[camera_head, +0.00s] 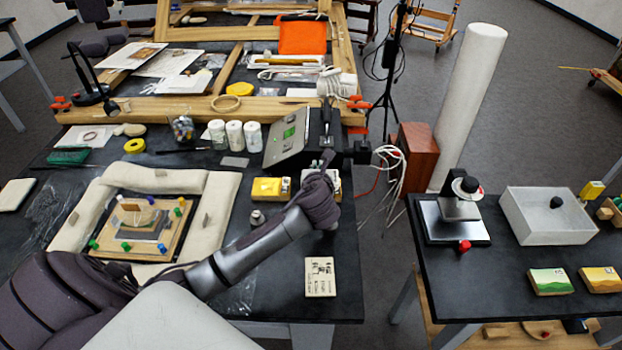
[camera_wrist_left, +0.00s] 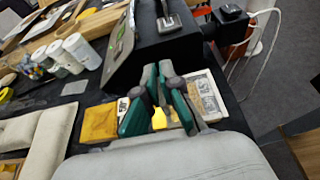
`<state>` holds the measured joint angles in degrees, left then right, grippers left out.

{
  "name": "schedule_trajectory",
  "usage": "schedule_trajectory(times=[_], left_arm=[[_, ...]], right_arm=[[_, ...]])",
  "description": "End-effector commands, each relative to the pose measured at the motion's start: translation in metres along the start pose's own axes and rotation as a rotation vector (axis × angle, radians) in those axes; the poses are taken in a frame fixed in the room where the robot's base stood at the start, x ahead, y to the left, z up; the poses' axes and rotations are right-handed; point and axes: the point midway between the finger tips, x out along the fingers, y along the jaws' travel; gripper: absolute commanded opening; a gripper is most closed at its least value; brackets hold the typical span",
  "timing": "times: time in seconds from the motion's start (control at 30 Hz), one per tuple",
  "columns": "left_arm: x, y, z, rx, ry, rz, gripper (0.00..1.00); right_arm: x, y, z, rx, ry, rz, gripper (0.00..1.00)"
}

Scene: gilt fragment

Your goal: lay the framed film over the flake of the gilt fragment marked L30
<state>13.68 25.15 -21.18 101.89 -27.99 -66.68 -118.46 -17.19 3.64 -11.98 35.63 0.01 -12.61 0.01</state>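A small brown piece (camera_head: 137,213), which looks like the gilt fragment, sits on a wooden board (camera_head: 107,247) with coloured knobs, inside a square of pale padded bags (camera_head: 228,190). I cannot read an L30 mark. My left gripper (camera_head: 327,162) is right of the board, over small items before the dark box. In the left wrist view its teal fingers (camera_wrist_left: 158,72) have tips close together, and a yellow patch shows between them lower down. A yellow packet (camera_wrist_left: 98,122) and a pale printed item (camera_wrist_left: 208,97) lie beside the fingers. I cannot identify the framed film. My right gripper is out of view.
White bottles (camera_head: 234,134) and a dark box with a tilted panel (camera_head: 290,138) stand behind. A printed card (camera_head: 320,276) lies at the front right. A side table holds a stand (camera_head: 460,207) and a white tray (camera_head: 513,222). A floor gap separates the tables.

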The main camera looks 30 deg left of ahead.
Motion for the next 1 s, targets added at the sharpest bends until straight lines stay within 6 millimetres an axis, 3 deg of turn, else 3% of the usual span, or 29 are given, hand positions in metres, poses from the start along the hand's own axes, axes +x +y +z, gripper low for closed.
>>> schedule_trajectory(times=[0.1,0.23,0.6,1.0], left_arm=[[0.021,0.015,-0.006,0.001,0.001,0.002,0.0],[0.033,0.024,-0.009,0.0,0.0,0.0,0.0],[0.051,0.025,-0.046,0.0,0.001,-0.003,0.0],[0.053,0.025,-0.051,0.0,0.001,-0.003,0.0]], right_arm=[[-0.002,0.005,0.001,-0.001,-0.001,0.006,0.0],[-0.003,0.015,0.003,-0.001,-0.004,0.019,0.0],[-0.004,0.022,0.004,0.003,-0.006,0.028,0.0],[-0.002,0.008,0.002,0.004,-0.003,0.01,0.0]])
